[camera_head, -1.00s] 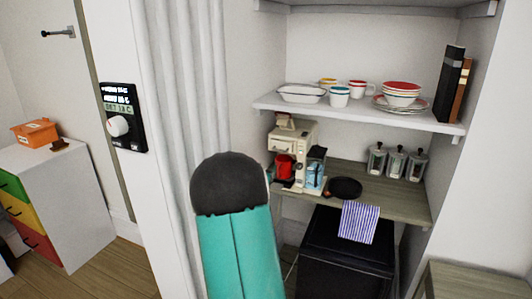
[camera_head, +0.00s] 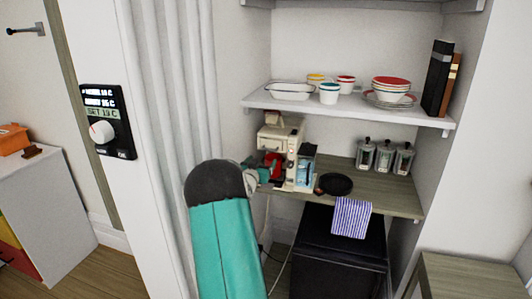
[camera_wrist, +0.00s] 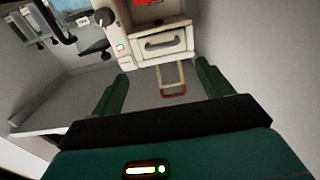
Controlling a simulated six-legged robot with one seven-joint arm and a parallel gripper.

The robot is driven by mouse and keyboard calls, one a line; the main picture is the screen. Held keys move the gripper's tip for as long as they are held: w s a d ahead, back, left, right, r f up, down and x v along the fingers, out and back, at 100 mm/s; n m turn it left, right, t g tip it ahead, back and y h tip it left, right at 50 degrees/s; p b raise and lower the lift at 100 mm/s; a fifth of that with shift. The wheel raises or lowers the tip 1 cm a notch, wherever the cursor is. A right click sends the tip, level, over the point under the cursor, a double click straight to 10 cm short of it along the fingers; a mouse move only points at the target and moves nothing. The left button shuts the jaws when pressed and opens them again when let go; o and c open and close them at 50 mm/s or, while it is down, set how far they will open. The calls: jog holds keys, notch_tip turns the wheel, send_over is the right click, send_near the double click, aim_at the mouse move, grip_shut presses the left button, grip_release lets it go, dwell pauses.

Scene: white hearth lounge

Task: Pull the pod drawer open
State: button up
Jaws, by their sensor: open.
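The cream coffee machine (camera_head: 270,137) stands on the wooden counter in the niche. In the wrist view its pale front (camera_wrist: 122,30) is at the top. A pale drawer front (camera_wrist: 178,42) with a dark curved slot appears shut. Just below it, a thin pale loop with a red bar (camera_wrist: 174,94) sticks out toward me. My gripper (camera_wrist: 162,72) is open, one dark green finger on each side of that loop, with gaps on both sides. In the head view my arm hides the machine's lower left side and most of my gripper.
A black pan (camera_head: 336,184) and several glass jars (camera_head: 384,158) stand right of the machine on the counter (camera_head: 395,195). A striped cloth (camera_head: 351,217) hangs at its edge above a black cabinet (camera_head: 335,255). A shelf (camera_head: 345,112) with dishes is above. A white curtain (camera_head: 175,130) is left.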

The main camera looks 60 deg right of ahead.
send_near(273, 142)
jog(key=w+d+f, duration=0.2)
jog(key=d, duration=0.3)
jog(key=shift+s+a+f, duration=0.1)
jog(key=shift+s+a, duration=0.1)
